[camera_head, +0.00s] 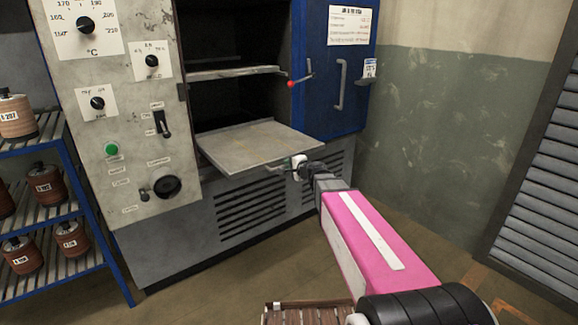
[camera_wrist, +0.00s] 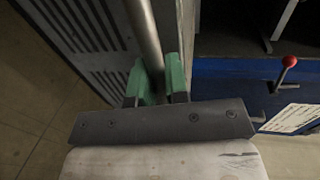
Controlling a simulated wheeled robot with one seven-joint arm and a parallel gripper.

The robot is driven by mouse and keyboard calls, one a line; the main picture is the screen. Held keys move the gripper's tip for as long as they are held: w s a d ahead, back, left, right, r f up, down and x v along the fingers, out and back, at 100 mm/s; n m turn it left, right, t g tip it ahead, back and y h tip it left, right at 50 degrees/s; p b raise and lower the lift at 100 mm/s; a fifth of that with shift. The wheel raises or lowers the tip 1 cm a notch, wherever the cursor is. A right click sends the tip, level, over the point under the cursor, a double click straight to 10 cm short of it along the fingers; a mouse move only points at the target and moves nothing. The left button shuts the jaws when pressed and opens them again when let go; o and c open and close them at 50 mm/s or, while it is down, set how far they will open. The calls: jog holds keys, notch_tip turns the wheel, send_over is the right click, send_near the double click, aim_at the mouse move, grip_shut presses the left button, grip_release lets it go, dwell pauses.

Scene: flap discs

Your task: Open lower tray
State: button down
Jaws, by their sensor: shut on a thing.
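The lower tray (camera_head: 255,145) is a flat grey metal plate that sticks well out of the oven's lower opening. My gripper (camera_head: 297,165) is at the tray's front edge, at the end of my pink arm. In the wrist view, the green fingers of my gripper (camera_wrist: 159,82) are shut on a round metal bar, the tray handle (camera_wrist: 144,30). Part of the handle also shows left of my gripper in the head view (camera_head: 274,169). The handle's gripped part is hidden between the fingers.
The upper tray (camera_head: 235,73) sits inside the oven. A control panel (camera_head: 125,110) is left of the opening. A blue rack (camera_head: 60,190) holds several discs at the far left.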

jog(key=c, duration=1.1)
grip_release()
jog(key=shift+c, duration=0.2)
jog(key=v, duration=1)
jog(key=shift+s+d, duration=0.2)
jog(key=shift+s, duration=0.15)
jog(key=s+f+n+g+h, duration=0.3)
jog(key=s+f+n+g, duration=0.55)
jog(key=f, duration=0.55)
jog(key=s+d+f+n+g+h, duration=0.2)
jog(key=s+d+f+g+h, duration=0.2)
jog(key=s+d+f, duration=0.3)
jog(key=shift+s+d+n+h, duration=0.35)
jog(key=shift+s+d+h, duration=0.15)
jog(key=shift+s+h, duration=0.5)
